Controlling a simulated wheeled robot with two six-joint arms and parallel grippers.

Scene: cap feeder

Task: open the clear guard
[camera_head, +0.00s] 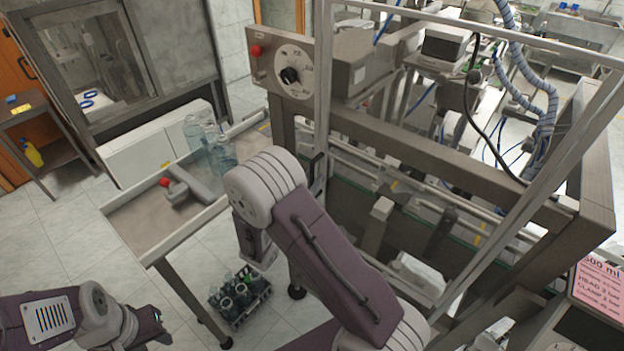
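The clear guard is a large see-through panel in a pale metal frame (324,80). It stands in front of the cap feeder machine and looks closed. A dark handle (318,166) sits low on its left upright. My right arm crosses the middle of the view, and its grey rounded joint lies just left of the handle. The fingers of my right gripper cannot be made out; the arm hides that area.
A metal tray table (134,222) at the left holds clear blue bottles (220,152) and a grey tool with a red end (176,190). A crate of bottles (240,300) stands on the floor. A dial box (292,72) is behind the guard's left upright. A pink sign (600,287) is at the right.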

